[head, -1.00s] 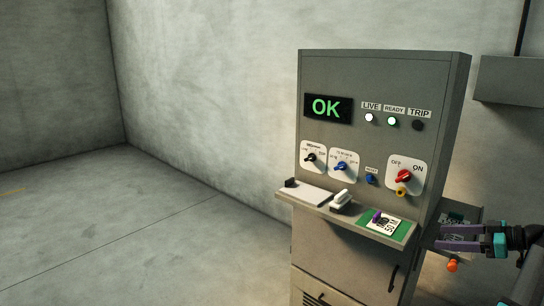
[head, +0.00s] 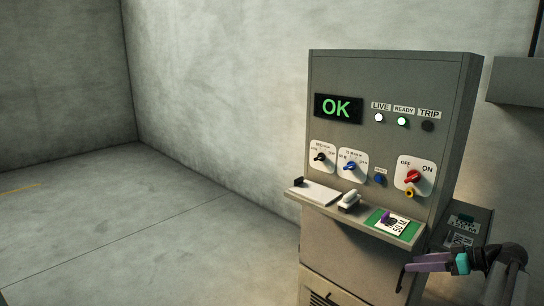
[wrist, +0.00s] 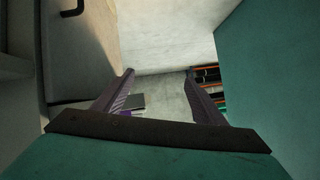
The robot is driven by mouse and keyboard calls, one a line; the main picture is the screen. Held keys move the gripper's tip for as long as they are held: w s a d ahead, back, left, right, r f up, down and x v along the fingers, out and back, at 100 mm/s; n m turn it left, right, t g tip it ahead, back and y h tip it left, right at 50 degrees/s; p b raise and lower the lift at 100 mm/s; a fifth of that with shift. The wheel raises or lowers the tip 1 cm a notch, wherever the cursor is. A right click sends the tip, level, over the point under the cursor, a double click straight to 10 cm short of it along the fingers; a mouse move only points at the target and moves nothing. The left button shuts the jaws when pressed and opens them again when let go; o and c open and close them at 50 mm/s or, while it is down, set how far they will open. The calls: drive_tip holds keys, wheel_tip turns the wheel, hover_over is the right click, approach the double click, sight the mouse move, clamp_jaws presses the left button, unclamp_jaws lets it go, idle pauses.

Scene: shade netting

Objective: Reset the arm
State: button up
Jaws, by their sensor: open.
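My gripper (head: 428,264) is at the lower right of the head view, in front of the right side of the grey control cabinet (head: 390,85). Its purple fingers point left, towards the cabinet's lower front. In the wrist view my gripper (wrist: 160,88) has its two fingers apart with nothing between them. Beyond the fingertips the wrist view shows grey floor and a pale surface.
The cabinet has an OK display (head: 338,108), lamps, knobs and a red switch (head: 413,177). Its shelf (head: 405,241) holds a white pad, a stapler-like item (head: 349,200) and a green-edged card (head: 392,224). Open floor (head: 130,240) lies left.

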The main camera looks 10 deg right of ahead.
drive_tip(key=w+a+f+m+g, duration=0.2)
drive_tip(key=a+f+g, duration=0.1)
drive_tip(key=a+f, duration=0.85)
drive_tip(key=w+a+f+m+g, duration=0.1)
drive_tip(key=w+a+f+g, duration=0.15)
drive_tip(key=a+f, duration=0.85)
drive_tip(key=s+a+f+m+g+h, duration=0.1)
drive_tip(key=s+a+f+g, duration=0.55)
drive_tip(key=a+f, duration=0.7)
drive_tip(key=s+a+f+g+h, duration=0.1)
drive_tip(key=s+a+f+h, duration=0.2)
drive_tip(key=s, duration=0.8)
drive_tip(key=s+a+f+g+h, duration=0.2)
drive_tip(key=s+a+f+h, duration=0.1)
drive_tip(key=s+a+f, duration=0.4)
drive_tip(key=s+f, duration=0.3)
drive_tip(key=s, duration=0.1)
drive_tip(key=shift+h, duration=0.3)
